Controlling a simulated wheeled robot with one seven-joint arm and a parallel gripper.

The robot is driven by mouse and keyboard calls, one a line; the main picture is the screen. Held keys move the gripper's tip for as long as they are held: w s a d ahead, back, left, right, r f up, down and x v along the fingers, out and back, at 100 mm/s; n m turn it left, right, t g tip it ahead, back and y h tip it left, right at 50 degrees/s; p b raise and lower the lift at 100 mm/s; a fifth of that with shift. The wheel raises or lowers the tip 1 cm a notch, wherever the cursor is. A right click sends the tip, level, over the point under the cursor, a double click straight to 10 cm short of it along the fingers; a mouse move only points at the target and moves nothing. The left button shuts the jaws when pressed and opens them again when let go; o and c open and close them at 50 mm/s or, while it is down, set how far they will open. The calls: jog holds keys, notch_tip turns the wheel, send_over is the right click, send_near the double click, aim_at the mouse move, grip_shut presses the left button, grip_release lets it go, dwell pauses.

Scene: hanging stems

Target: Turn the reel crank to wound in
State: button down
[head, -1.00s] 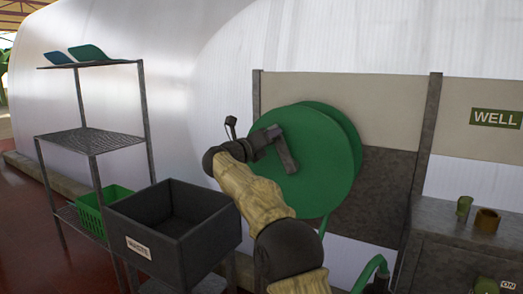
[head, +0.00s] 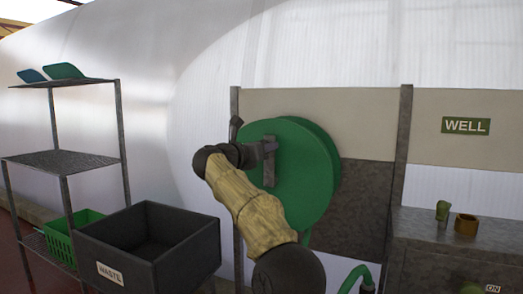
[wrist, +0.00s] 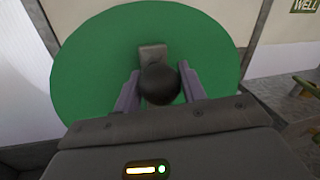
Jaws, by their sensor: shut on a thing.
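The green hose reel (head: 305,180) is mounted on the panel in the middle of the head view. Its grey crank arm (head: 269,168) stands out on the reel's face. In the wrist view the reel's green disc (wrist: 90,65) fills the upper part, with the crank's dark round knob (wrist: 159,84) in front of it. My gripper (wrist: 160,90) has one finger on each side of the knob and is shut on it. In the head view my gripper (head: 252,155) is at the crank, and my arm partly hides the reel's lower left.
A black WASTE bin (head: 150,245) stands at lower left, beside a metal shelf (head: 65,162) with a green basket (head: 75,232). At right, a grey counter (head: 440,222) holds a brown ring-like cup (head: 466,224) and a small green fitting (head: 442,212). A WELL sign (head: 466,125) hangs above.

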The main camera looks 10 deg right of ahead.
jog(key=shift+f, duration=0.25)
jog(key=c, duration=0.9)
grip_release()
jog(key=shift+d+r, duration=0.1)
jog(key=shift+o, duration=0.2)
jog(key=shift+s+a, duration=0.4)
jog(key=shift+a, duration=0.1)
jog(key=v, duration=1.6)
jog(key=shift+a+r, duration=0.1)
